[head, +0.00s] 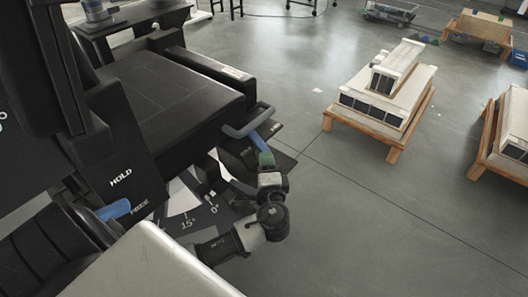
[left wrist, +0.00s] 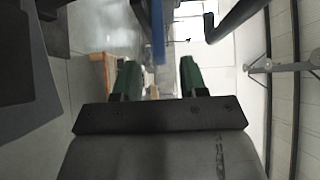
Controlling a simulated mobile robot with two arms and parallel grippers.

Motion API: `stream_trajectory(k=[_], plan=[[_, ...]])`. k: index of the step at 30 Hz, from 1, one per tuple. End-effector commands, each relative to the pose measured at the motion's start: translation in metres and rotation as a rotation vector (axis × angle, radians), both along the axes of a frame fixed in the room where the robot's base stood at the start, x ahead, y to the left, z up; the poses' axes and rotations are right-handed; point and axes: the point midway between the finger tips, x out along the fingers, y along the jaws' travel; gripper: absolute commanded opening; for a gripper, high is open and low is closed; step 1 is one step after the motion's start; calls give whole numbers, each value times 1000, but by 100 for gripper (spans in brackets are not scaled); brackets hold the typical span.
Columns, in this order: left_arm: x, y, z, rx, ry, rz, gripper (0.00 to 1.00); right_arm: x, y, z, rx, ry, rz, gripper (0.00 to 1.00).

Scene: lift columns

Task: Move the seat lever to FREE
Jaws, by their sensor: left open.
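The black chair (head: 165,95) fills the left of the head view. A blue-gripped lever (head: 117,209) sits on its near side by the words HOLD (head: 121,178) and FREE (head: 139,206); its pointer setting is unclear. A second blue handle (head: 257,139) is at the chair's front, just beyond my left gripper (head: 267,160). I cannot tell from the pictures which one is the seat lever. In the left wrist view a blue bar (left wrist: 158,35) lies ahead, in line with the gap between the green fingers (left wrist: 157,72). My left gripper is open; contact is not visible. My right gripper is not in view.
A black loop handle (head: 248,122) stands close beside the left gripper; a black bar (left wrist: 235,18) shows in the wrist view. A dial plate marked 15° and 0° (head: 190,215) lies beneath. Pallets with pale blocks (head: 385,98) are farther right. The floor between is clear.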

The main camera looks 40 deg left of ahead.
Motion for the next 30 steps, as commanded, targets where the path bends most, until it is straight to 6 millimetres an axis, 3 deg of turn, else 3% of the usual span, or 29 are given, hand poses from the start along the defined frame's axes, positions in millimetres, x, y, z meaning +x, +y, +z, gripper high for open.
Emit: stream_trajectory(k=[9,20,28,30], plan=[[35,30,-1,0,0,-1,43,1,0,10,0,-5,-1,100],[40,34,-1,-1,1,-1,43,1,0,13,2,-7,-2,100],[39,34,-1,-1,2,-1,4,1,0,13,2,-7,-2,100],[39,34,-1,-1,2,-1,0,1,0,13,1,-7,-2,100]])
